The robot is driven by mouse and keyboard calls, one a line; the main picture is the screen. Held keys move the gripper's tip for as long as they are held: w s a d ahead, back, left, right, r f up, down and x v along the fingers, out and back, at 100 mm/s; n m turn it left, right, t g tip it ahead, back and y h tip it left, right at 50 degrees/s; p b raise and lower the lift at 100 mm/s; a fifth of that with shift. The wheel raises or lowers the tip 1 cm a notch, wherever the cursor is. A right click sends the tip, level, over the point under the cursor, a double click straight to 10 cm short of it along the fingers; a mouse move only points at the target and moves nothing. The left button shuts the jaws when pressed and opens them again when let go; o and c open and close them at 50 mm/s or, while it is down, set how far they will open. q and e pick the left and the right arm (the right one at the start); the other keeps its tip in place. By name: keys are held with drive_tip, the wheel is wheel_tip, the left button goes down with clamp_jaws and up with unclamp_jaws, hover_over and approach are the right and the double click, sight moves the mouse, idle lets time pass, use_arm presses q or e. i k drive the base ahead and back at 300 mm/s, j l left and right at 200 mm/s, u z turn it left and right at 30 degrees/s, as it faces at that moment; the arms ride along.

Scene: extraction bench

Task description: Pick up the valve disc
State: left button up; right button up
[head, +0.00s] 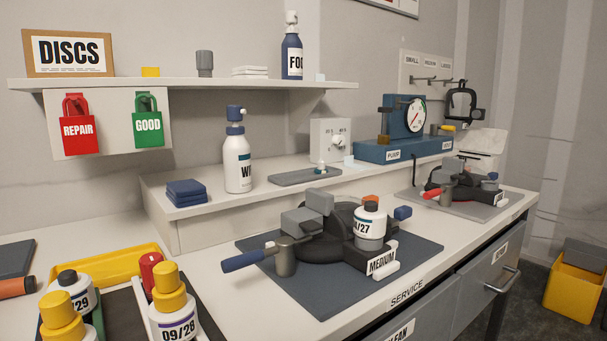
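I cannot pick out a valve disc for certain. A framed sign reading DISCS (68,53) stands at the left end of the upper shelf. To its right on that shelf are a small yellow piece (150,72), a grey capped piece (204,62) and a white stack (250,72). On the bench, a dark fixture marked MEDIUM (320,249) holds a white bottle (370,228) beside grey blocks and a blue-handled tool. An orange piece (371,198) shows at the bottle's top. Neither of my grippers is in view.
Yellow-capped bottles (176,316) crowd the front left beside a yellow tray (110,272). A spray bottle (237,163) and blue cloths (187,192) stand on the raised ledge. A blue pump unit (405,147) is behind. The bench front (400,300) near SERVICE is clear.

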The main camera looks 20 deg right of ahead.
sight(321, 169)
drive_tip(key=i+l, duration=0.1)
drive_tip(key=l, duration=0.35)
drive_tip(key=i+l, duration=0.1)
drive_tip(key=l, duration=0.85)
drive_tip(key=i+l, duration=0.15)
drive_tip(key=l, duration=0.3)
drive_tip(key=z, duration=0.05)
